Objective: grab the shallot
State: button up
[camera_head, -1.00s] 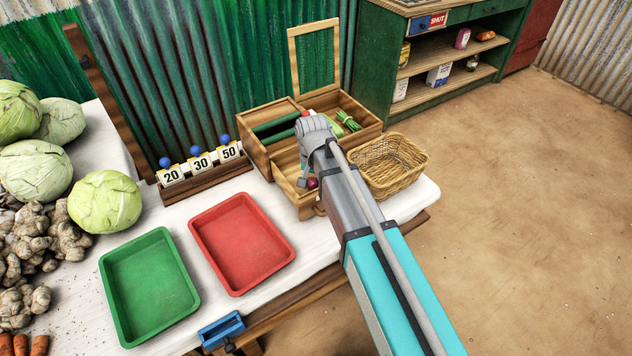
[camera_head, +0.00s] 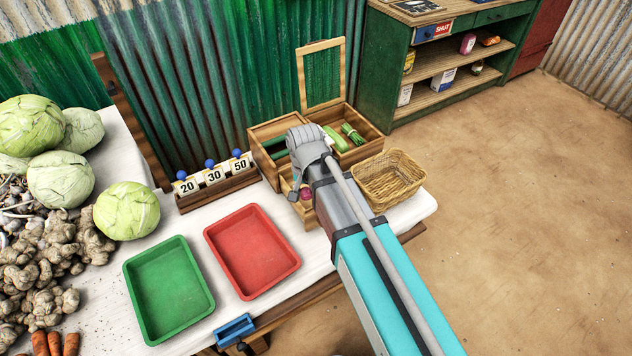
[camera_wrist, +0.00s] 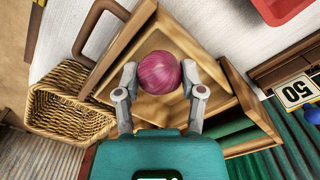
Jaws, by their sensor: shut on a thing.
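The shallot (camera_wrist: 159,72) is round and purple-red. In the wrist view it sits between the two fingers of my gripper (camera_wrist: 159,84), which is shut on it. Below it is the wooden drawer (camera_wrist: 212,68) of the box. In the head view a small part of the shallot (camera_head: 306,194) shows beside my gripper (camera_head: 297,190), over the open drawer; my arm hides most of the drawer.
The wooden box (camera_head: 270,129) has its lid up, with green vegetables (camera_head: 351,133) inside. A wicker basket (camera_head: 390,182) stands to its right. A red tray (camera_head: 252,252) and green tray (camera_head: 168,290) lie left. Number cards (camera_head: 214,176) stand behind the trays.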

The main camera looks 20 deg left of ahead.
jog(key=s+r+p, duration=0.2)
jog(key=s+r, duration=0.1)
jog(key=s, duration=0.3)
jog(key=shift+s+a, duration=0.3)
jog(key=shift+a, duration=0.15)
